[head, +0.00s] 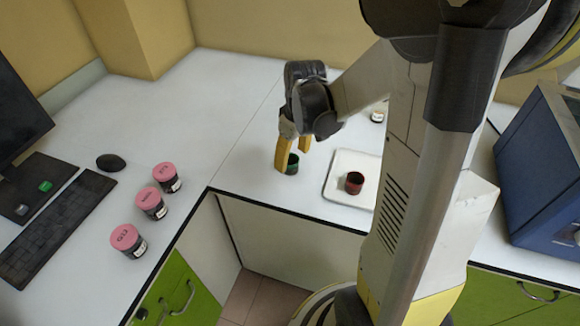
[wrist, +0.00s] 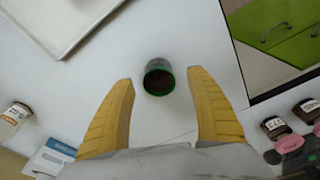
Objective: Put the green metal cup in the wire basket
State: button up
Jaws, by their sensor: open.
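The green metal cup (wrist: 158,77) stands on the white counter in the wrist view, with a green rim and a dark inside. It also shows in the head view (head: 292,164), partly hidden by a finger. My gripper (head: 291,160) is above the counter with its yellow fingers pointing down at the cup. In the wrist view, my gripper (wrist: 163,80) has its fingers spread wide, with the cup between and just beyond the fingertips. No grip on the cup shows. I see no wire basket in either view.
A white tray (head: 341,190) holding a dark red cup (head: 354,182) lies right of the green cup. Several pink-lidded jars (head: 152,202) stand left. A blue machine (head: 545,170) stands right. The counter's front edge has an open recess below. A small jar (wrist: 17,113) stands behind.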

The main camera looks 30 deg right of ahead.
jog(key=f+b, duration=0.1)
jog(key=f, duration=0.3)
jog(key=shift+w+b, duration=0.4)
jog(key=shift+r, duration=0.1)
jog(key=c, duration=1.4)
jog(key=shift+r+p, duration=0.4)
jog(key=shift+r, duration=0.1)
jog(key=r+p, duration=0.1)
jog(key=r, duration=0.1)
jog(key=r+p, duration=0.1)
jog(key=r, duration=0.1)
jog(key=shift+s+d, duration=0.15)
jog(key=shift+d, duration=0.05)
jog(key=s+d+r+p, duration=0.4)
jog(key=s+d+r, duration=0.1)
jog(key=d, duration=0.4)
jog(key=shift+s+d+r, duration=0.25)
jog(key=shift+d+r, duration=0.15)
jog(key=shift+r, duration=0.15)
